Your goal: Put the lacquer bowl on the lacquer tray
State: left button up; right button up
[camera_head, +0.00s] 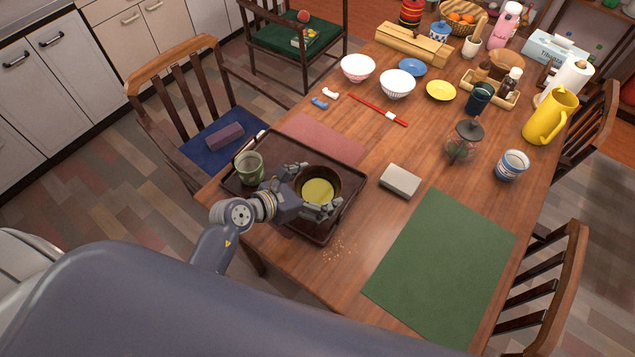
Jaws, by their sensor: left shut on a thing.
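The lacquer bowl (321,187), dark brown with a yellow-green inside, is upright over the right part of the lacquer tray. My left gripper (308,189) comes in from the left, its fingers on either side of the bowl, and is shut on it. The lacquer tray (297,151) is dark with a raised rim and lies at the table's near left edge. I cannot tell whether the bowl's base touches the tray, as the gripper hides part of it. My right gripper is out of view.
A green cup (249,168) stands on the tray's left part, close to my left wrist. A grey box (400,181) and green mat (440,265) lie to the right. Crumbs (338,250) lie near the tray. White bowls (397,84) stand farther back.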

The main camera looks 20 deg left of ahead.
aim_at(314, 187)
pick_arm(q)
jog(key=shift+w+a, duration=0.2)
jog(key=shift+w, duration=0.55)
jog(key=shift+w+a, duration=0.15)
jog(key=shift+w, duration=0.6)
jog(key=shift+w+f, duration=0.1)
jog(key=shift+f, duration=1.8)
jog(key=shift+f, duration=0.2)
jog(key=o, duration=0.8)
jog(key=shift+c, duration=0.2)
jog(key=shift+r, duration=0.15)
